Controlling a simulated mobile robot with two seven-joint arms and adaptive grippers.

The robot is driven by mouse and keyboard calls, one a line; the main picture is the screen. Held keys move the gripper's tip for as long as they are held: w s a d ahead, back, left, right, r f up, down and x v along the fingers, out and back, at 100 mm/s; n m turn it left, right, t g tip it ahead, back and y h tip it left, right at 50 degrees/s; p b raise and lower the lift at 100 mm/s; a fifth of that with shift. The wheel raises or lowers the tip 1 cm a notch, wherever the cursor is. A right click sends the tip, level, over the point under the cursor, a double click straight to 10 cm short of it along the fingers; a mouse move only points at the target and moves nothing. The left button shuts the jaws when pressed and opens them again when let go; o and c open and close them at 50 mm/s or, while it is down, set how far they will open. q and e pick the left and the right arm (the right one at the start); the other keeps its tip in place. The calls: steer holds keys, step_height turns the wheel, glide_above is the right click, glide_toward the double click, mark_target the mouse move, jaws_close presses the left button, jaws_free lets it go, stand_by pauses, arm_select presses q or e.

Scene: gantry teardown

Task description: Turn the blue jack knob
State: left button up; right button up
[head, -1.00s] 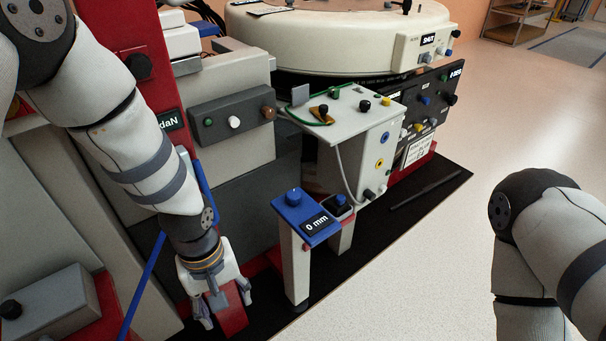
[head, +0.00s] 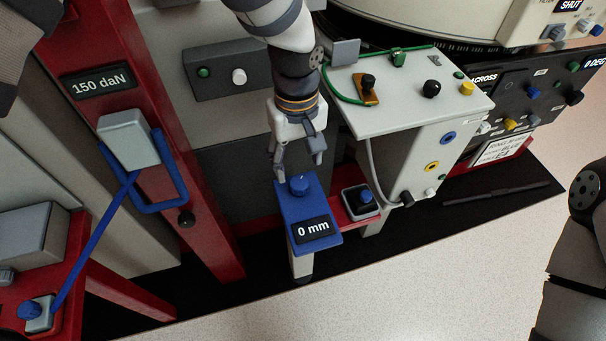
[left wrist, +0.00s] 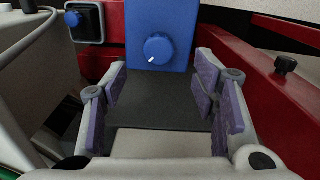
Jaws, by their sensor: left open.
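The blue jack knob (head: 299,185) stands on a blue sloped panel (head: 325,246) with a "0 mm" display (head: 314,230), on top of a pale post. My left gripper (head: 297,162) is open and empty, just behind the knob, its fingers pointing down toward it. In the left wrist view, the knob (left wrist: 158,48) with a white mark lies ahead, between the lines of the open, purple-padded fingers (left wrist: 163,95) and beyond their tips. The fingers look apart from it. My right gripper is out of view; only part of that arm shows at the right edge.
A second blue knob in a dark square housing (head: 362,201) sits right of the panel. The white control box (head: 400,112) stands close right of my left gripper. A red column (head: 130,80) with a "150 daN" display and a blue loop stands left. Pale floor lies in front.

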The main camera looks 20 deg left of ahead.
mark_target(299, 182)
arm_select(q)
step_height(299, 182, down, 7)
steer(key=shift+w+f+b, duration=0.1)
steer(key=shift+b, duration=0.3)
steer(key=shift+c, duration=0.6)
steer(key=c, duration=1)
